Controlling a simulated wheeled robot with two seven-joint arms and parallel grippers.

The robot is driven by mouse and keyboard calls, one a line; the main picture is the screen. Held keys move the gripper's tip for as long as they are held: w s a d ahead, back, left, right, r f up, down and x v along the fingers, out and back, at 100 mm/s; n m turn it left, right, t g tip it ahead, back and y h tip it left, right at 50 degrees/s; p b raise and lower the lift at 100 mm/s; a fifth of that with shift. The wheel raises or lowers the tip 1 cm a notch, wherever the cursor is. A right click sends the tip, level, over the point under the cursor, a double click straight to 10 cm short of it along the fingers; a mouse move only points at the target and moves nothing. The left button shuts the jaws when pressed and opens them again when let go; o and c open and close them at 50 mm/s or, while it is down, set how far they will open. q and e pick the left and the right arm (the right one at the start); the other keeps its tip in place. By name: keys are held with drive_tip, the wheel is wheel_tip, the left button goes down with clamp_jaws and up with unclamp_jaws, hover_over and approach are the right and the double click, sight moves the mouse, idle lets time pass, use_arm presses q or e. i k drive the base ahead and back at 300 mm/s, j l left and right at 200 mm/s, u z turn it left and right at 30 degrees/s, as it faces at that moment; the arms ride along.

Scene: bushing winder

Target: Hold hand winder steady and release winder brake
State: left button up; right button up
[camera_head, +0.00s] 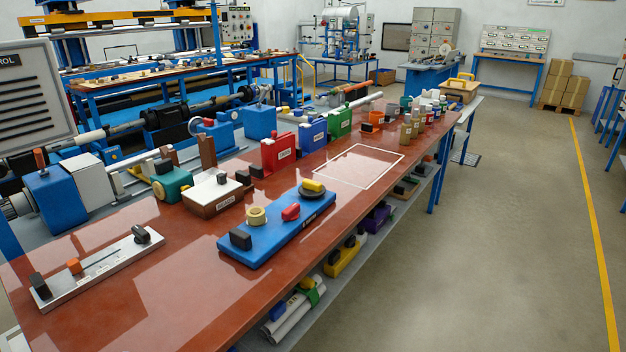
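A blue base plate (270,237) lies on the red-brown bench and looks like the hand winder; its front label is too small to read. It carries a black block (240,239) at its near left end and a tan spool-like piece (256,215). A red knob or lever (291,212) sits near its middle and may be the brake; I cannot tell its setting. At the far end is a black disc with a yellow handle (312,186). Neither of my grippers is in view, and nothing touches the winder.
A metal slide plate (98,273) with an orange knob lies at the near left. A white-topped box (212,194), a teal device (172,183) and red, blue and green holders stand along the back edge. A white-outlined area (358,167) is empty. Several bottles stand farther back.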

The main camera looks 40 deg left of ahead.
sight(291, 213)
drive_tip(key=i+j+u, duration=0.1)
drive_tip(key=i+u, duration=0.25)
drive_tip(key=i, duration=0.3)
drive_tip(key=i+l+u, duration=0.1)
drive_tip(key=i+u, duration=0.25)
drive_tip(key=i, duration=0.3)
drive_tip(key=i+l+u, duration=0.35)
drive_tip(key=i, duration=0.25)
drive_tip(key=i+j, duration=0.05)
drive_tip(key=j, duration=0.05)
